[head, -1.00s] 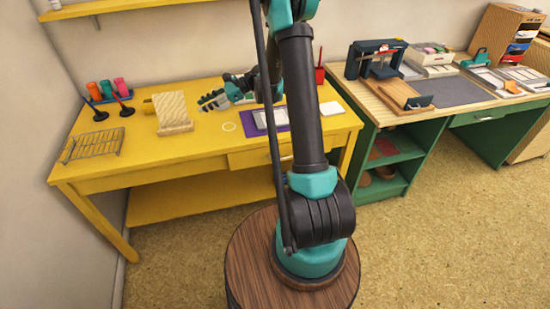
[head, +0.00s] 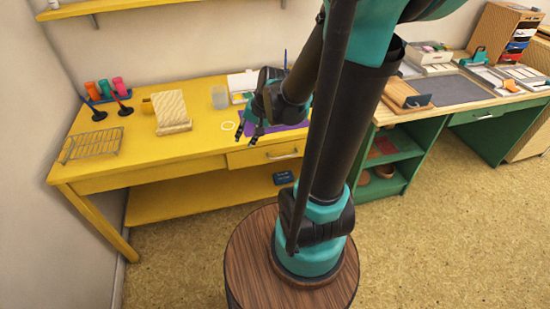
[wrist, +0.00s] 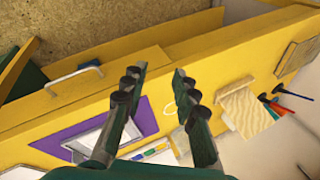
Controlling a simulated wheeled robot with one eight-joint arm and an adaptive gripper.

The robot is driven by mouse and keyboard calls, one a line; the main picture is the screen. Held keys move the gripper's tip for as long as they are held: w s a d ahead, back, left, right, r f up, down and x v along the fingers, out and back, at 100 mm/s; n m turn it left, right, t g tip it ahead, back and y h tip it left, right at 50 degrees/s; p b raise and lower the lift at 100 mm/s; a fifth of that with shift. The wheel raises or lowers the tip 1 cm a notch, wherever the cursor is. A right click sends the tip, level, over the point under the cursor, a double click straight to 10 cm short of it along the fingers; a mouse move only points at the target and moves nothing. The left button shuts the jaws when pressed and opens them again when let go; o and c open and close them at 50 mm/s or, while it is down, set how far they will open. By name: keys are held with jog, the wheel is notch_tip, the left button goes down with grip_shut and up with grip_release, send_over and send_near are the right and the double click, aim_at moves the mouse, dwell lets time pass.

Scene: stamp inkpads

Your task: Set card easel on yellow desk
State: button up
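The card easel (head: 170,107), a pale wooden stand with a leaning back panel and a front ledge, stands upright on the yellow desk (head: 197,142), left of its middle. It also shows in the wrist view (wrist: 242,106), right of my fingers. My gripper (head: 249,136) is over the front part of the desk, right of the easel and apart from it. In the wrist view my gripper (wrist: 157,90) has its fingers spread with nothing between them.
A wire rack (head: 92,145), two dark stamps and coloured bottles (head: 105,89) are left of the easel. A purple mat (wrist: 80,140) lies near my gripper. A green desk (head: 455,119) adjoins at right.

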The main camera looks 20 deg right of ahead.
jog(key=s+d+f+n+h, duration=0.2)
jog(key=s+d+n+h, duration=0.1)
jog(key=s+d+n, duration=0.2)
jog(key=s+d, duration=0.2)
jog(key=s, duration=0.2)
jog(key=shift+s+f+t+h, duration=0.15)
jog(key=shift+f+t+h, duration=0.15)
jog(key=shift+t+h, duration=0.1)
